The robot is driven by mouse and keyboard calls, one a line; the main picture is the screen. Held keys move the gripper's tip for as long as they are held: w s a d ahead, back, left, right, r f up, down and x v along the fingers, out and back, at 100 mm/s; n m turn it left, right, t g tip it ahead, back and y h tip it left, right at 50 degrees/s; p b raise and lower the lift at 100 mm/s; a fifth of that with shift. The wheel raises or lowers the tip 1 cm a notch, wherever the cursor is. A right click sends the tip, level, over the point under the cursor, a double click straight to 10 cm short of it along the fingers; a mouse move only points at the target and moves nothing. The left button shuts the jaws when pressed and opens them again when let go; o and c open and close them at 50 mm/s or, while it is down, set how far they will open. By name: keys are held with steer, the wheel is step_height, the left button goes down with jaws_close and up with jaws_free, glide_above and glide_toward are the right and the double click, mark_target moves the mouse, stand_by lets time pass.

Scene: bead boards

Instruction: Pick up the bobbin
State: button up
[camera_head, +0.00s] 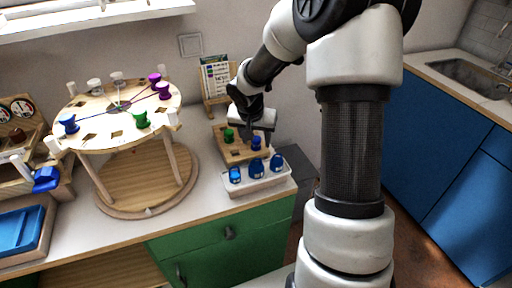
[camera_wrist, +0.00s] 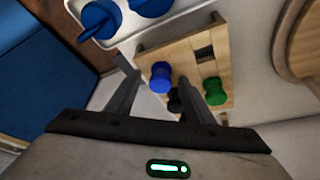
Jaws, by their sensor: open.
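A blue bobbin (camera_head: 256,143) stands on a small wooden board (camera_head: 238,155) with square slots; it also shows in the wrist view (camera_wrist: 161,77). A green bobbin (camera_head: 229,135) stands on the same board, and it also shows in the wrist view (camera_wrist: 213,92). In the head view my gripper (camera_head: 258,133) is just above that bobbin. No contact is visible.
A white tray (camera_head: 262,185) with blue bottles stands in front of the board. A round wooden stand (camera_head: 95,125) holding several coloured bobbins is at left. A card on a stand (camera_head: 215,80) is behind.

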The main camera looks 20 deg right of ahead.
steer(key=shift+f, duration=0.2)
steer(key=c, duration=1.1)
